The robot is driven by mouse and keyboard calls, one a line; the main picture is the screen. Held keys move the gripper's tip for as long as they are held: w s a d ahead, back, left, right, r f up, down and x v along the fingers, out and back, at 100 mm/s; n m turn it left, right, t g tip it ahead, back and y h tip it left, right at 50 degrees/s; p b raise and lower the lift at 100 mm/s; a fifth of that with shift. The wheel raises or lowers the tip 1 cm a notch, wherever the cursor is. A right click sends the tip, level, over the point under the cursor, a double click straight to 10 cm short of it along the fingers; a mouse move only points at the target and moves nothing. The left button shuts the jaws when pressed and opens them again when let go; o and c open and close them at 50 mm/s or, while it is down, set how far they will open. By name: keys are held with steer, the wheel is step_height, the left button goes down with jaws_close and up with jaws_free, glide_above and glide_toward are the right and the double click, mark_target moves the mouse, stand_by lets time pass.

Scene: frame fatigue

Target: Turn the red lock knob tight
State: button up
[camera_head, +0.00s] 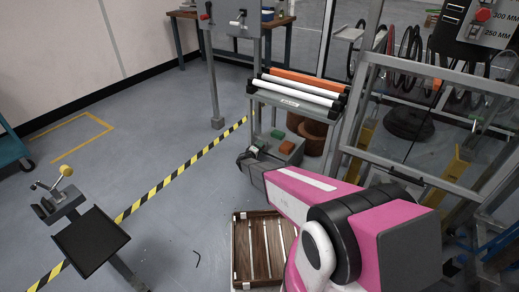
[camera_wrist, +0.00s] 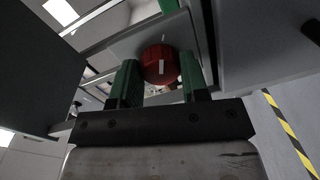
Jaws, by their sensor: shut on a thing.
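A round red knob (camera_wrist: 160,62) with a white mark sits on a grey plate, in the upper middle of the wrist view. My gripper (camera_wrist: 159,77) has its green fingers on the left and right of this knob, and it is shut on the knob. In the head view my pink arm reaches from the lower right toward the middle. I cannot clearly make out the gripped knob or my fingertips there. Another red knob (camera_head: 483,15) is on a panel marked 300 MM and 250 MM at the top right of the head view.
Grey metal frame bars (camera_head: 360,115) stand close to the right of my arm. A slatted wooden crate (camera_head: 242,252) lies on the floor beside it. A stand with a black plate (camera_head: 90,240) is at the lower left. Open floor lies left of the striped tape (camera_head: 180,170).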

steer(key=shift+m, duration=0.6)
steer(key=o, duration=0.9)
steer(key=v, duration=1.1)
steer(key=shift+d+f, duration=0.1)
